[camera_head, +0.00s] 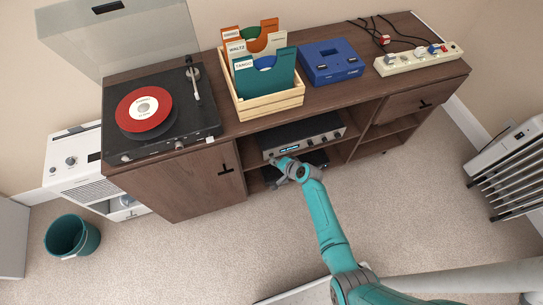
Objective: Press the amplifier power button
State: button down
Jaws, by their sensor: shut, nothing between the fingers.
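The amplifier (302,130) is a flat, dark-topped box with a silver front panel and a small lit display. It sits in the open upper shelf bay of the brown cabinet, below the crate. My gripper (277,165) is shut and empty, at the end of my teal arm. It is at the left part of the amplifier's front, just below the panel in the picture. I cannot tell whether it touches the panel. The power button is too small or hidden to make out.
The cabinet (205,150) carries a turntable (150,110), a wooden record crate (270,104), a blue device (332,60) and a power strip (418,60). A teal bin (72,236) and a radiator (508,165) stand at the sides. The carpet in front is mostly clear.

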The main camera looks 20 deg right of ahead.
jog(key=s, duration=0.6)
dwell(0.6)
jog(key=shift+s, duration=0.1)
jog(key=s+r+n+t+h, duration=0.15)
jog(key=s+r, duration=0.25)
jog(key=s, duration=0.9)
jog(key=s+r+n+t+h, duration=0.1)
jog(key=s+r+n+h, duration=0.2)
jog(key=s, duration=0.9)
jog(key=s+r+n+t, duration=0.1)
jog(key=s+r+n, duration=0.1)
jog(key=s+r, duration=0.3)
jog(key=s+r+n+t, duration=0.1)
jog(key=s+r, duration=0.4)
jog(key=r, duration=0.9)
jog(key=s+r+n+t, duration=0.1)
jog(key=s+r+n, duration=0.2)
jog(key=r, duration=0.7)
jog(key=shift+s+y, duration=0.35)
jog(key=shift+s, duration=0.6)
jog(key=shift+a+r+n, duration=0.1)
jog(key=shift+n, duration=0.15)
